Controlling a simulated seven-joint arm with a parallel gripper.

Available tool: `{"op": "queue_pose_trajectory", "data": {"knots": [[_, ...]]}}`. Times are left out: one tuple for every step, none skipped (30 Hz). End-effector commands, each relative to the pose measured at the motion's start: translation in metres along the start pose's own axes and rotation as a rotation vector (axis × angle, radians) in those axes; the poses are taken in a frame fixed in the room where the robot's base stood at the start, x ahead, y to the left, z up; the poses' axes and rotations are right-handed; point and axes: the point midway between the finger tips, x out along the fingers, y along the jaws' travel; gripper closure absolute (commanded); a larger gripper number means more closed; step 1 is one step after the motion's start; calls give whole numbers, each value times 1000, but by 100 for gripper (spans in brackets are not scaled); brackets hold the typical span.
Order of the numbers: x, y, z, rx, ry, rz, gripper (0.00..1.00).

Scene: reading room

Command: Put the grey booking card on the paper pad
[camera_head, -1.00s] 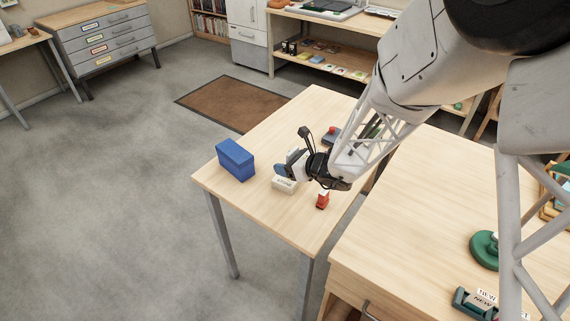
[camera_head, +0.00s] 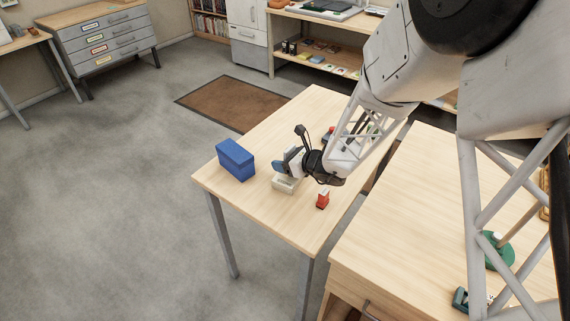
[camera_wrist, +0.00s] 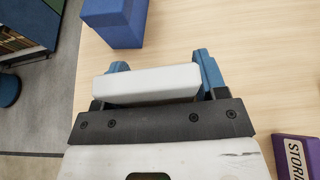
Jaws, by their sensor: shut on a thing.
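My gripper (camera_head: 288,164) is shut on a pale grey, slab-like piece, which I take for the grey booking card (camera_wrist: 148,84). In the wrist view it lies crosswise between the blue fingers, with no lettering visible on it. In the head view it is held just above the table, partly hidden by the fingers. A low cream-white block (camera_head: 284,185) sits right below the fingers. It may be the paper pad, but I cannot tell for sure. Whether the held piece touches it is unclear.
A blue box (camera_head: 236,160) stands left of my gripper, and also shows in the wrist view (camera_wrist: 114,22). A small red object (camera_head: 323,198) stands near the table's front edge. A purple block with lettering (camera_wrist: 296,156) is at right in the wrist view. The table's (camera_head: 250,200) front left is clear.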

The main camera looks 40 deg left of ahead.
Motion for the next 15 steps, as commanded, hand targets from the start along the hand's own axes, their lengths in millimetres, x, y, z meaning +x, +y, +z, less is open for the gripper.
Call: {"op": "queue_pose_trajectory", "data": {"knots": [[2, 0, -6, 2, 2, 1, 60], [4, 0, -9, 2, 2, 1, 60], [5, 0, -12, 2, 2, 1, 60], [6, 0, -14, 1, 2, 1, 60], [6, 0, -15, 1, 2, 0, 60], [7, 0, -16, 1, 1, 0, 60], [7, 0, -17, 1, 1, 0, 60], [7, 0, -17, 0, 1, 0, 60], [7, 0, -18, 0, 1, 0, 60], [7, 0, -18, 0, 0, 0, 60], [7, 0, -18, 0, 0, 0, 60], [7, 0, -18, 0, 0, 0, 60], [7, 0, -18, 0, 0, 0, 60], [7, 0, -18, 0, 1, 0, 60], [7, 0, -18, 0, 1, 0, 60]]}}
